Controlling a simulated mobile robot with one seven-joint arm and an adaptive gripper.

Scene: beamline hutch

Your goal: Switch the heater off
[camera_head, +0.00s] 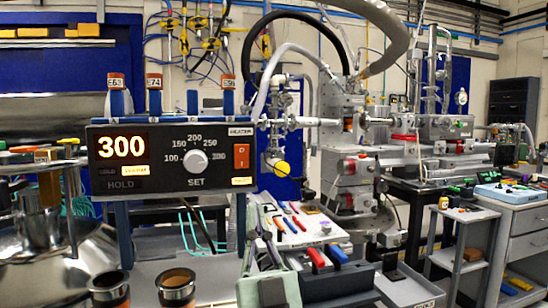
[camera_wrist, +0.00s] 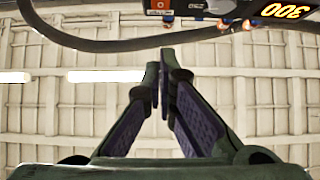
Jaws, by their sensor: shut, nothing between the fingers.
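The heater controller (camera_head: 130,177) is a black box on blue posts at the left of the head view. Its display (camera_head: 121,147) is lit and reads 300. A round white SET knob (camera_head: 196,161) sits mid-panel. The orange-red power switch (camera_head: 241,156) is at the panel's right, under the HEATER label; which way it is rocked is unclear. My gripper (camera_head: 258,212) points up, just below and right of the panel's lower right corner, apart from the switch. In the wrist view my gripper (camera_wrist: 160,65) is shut and empty; the display (camera_wrist: 286,10) shows upside down at the top right.
A bench tray (camera_head: 310,228) with coloured tools lies right of my gripper. Metal cups (camera_head: 176,285) stand at the lower front. A side cart (camera_head: 465,225) stands further right.

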